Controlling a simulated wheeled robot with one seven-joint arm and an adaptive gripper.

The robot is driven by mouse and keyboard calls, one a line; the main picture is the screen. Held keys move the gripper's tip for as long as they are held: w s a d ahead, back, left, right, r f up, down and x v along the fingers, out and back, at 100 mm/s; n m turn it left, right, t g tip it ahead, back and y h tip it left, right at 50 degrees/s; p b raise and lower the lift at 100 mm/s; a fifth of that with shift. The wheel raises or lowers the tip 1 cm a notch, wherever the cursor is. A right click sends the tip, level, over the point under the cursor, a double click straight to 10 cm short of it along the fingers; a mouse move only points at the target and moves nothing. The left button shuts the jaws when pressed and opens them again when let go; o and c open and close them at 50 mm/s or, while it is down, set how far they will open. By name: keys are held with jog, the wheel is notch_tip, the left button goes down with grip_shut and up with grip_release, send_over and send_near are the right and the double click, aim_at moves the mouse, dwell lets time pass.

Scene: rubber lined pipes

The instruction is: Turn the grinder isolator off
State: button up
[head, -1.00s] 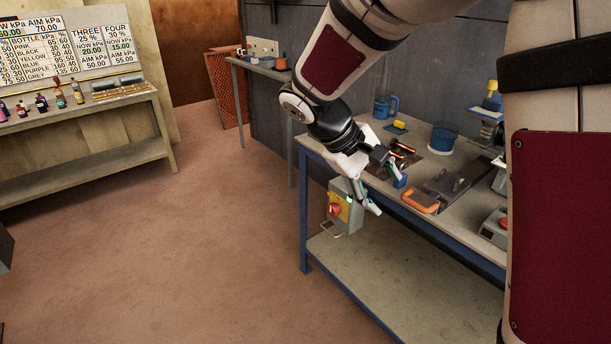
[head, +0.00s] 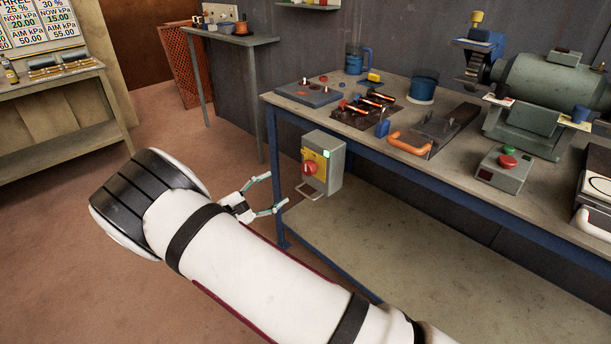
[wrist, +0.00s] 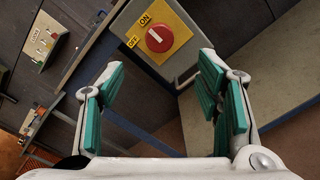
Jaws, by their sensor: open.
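The grinder isolator is a grey box (head: 336,160) on the front of the bench near its left leg, with a yellow plate and a small green light. Its red rotary knob (head: 309,168) faces left; it also shows in the wrist view (wrist: 160,39). There, ON and OFF labels sit above and left of the knob, which bears a short white mark; I cannot tell which label it points to. My gripper (head: 277,191) is open and empty, just left of the box. In the wrist view its teal-padded fingers (wrist: 160,72) are spread either side below the knob, not touching it.
A wire loop (head: 312,191) hangs below the box. The blue-framed bench (head: 470,150) above holds an orange-handled tool (head: 408,143), a red-and-green button box (head: 504,168) and a green grinder (head: 540,95).

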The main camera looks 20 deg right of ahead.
aim_at(306, 170)
jog(key=b+x, duration=0.1)
jog(key=x, duration=1.2)
jog(key=shift+w+d, duration=0.2)
jog(key=shift+d, duration=0.1)
jog(key=c, duration=1.2)
